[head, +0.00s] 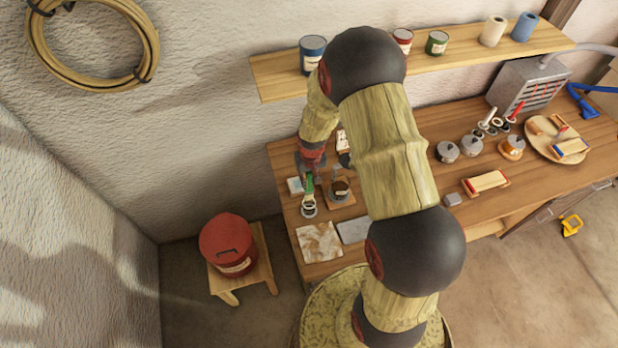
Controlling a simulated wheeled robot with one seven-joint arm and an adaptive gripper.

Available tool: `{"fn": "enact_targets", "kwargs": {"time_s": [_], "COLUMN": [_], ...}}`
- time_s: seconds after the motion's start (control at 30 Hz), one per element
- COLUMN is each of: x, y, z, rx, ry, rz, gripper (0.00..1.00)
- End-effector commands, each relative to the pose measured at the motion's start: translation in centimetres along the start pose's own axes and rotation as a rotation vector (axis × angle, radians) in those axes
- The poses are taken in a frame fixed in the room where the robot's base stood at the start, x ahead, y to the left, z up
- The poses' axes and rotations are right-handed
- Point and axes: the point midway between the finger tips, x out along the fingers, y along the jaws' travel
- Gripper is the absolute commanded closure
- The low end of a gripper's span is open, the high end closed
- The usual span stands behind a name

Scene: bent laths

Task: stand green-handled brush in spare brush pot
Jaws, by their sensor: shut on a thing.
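My gripper (310,172) is over the left end of the workbench, shut on the green-handled brush (309,187). The brush is roughly upright, green part showing below the fingers. A small pale pot (309,211) with a dark opening, seemingly the spare brush pot, is directly below the brush in the head view. I cannot tell whether the brush's lower end is inside the pot or above it. A darker pot (341,191) stands just right on a square wooden board.
The workbench (415,222) holds a stained cloth (319,241), a grey slab (354,230), lidded tins (447,151) and a round board (538,143) to the right. A shelf (274,84) with cans runs above. A red bin (227,241) sits on a stool at left.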

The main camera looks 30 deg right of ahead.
Motion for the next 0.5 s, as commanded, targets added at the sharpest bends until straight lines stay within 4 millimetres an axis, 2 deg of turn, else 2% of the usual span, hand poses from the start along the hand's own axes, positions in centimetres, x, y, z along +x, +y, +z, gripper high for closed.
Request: {"fn": "enact_targets", "kwargs": {"time_s": [0.5], "x": [4.0], "y": [0.0], "z": [0.5], "rx": [0.0], "ry": [0.0], "rz": [0.0], "gripper": [1.0]}}
